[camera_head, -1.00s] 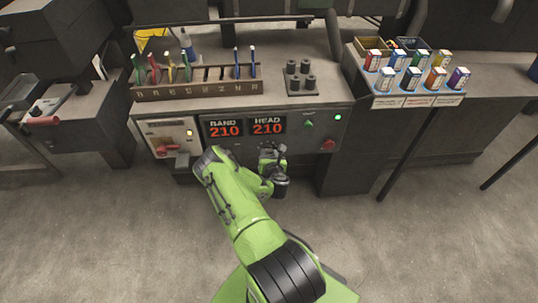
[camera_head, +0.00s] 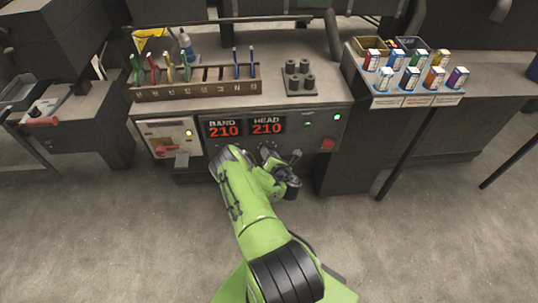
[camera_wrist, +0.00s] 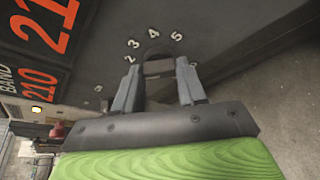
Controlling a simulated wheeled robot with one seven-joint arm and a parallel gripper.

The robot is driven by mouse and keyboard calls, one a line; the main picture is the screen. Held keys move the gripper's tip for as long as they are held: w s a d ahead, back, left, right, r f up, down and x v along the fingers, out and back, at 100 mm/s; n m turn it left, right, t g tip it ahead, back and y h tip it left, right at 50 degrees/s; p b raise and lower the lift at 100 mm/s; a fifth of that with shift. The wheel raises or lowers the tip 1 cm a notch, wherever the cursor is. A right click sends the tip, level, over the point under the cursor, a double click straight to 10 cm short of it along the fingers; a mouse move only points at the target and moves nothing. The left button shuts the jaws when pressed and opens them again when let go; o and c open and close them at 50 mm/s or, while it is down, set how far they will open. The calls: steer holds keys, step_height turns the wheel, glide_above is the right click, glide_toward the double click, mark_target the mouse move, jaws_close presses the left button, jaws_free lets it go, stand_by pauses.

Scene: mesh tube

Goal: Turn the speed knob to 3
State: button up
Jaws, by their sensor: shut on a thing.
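The speed knob (camera_wrist: 158,68) is a dark round knob on the grey panel in the wrist view. White numerals 2, 3, 4 and 5 (camera_wrist: 177,37) arc around its far side. My gripper (camera_wrist: 157,72) has one finger on each side of the knob and is shut on it. I cannot tell clearly which number the knob points at. In the head view my gripper (camera_head: 267,153) is at the panel below the HEAD display, and my wrist mostly hides the knob.
The red BAND and HEAD displays (camera_head: 246,127) both read 210. A green light (camera_head: 337,117) and a red button (camera_head: 327,144) are to the right. A lever box (camera_head: 170,138) is at left. A rack of colored tools (camera_head: 196,88) stands on top.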

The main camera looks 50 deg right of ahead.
steer(key=shift+s+d+f+m+t+b, duration=0.15)
steer(key=shift+m+t+b, duration=0.4)
steer(key=shift+m, duration=0.8)
steer(key=shift+w+a+f+m+t+b, duration=0.1)
steer(key=shift+f+m+t+b, duration=0.1)
steer(key=shift+m+t, duration=0.8)
steer(key=shift+s+d+f+m+t+b, duration=0.15)
steer(key=shift+m+t+b, duration=0.25)
steer(key=shift+m, duration=1.25)
steer(key=o, duration=1.1)
steer(key=shift+c, duration=0.2)
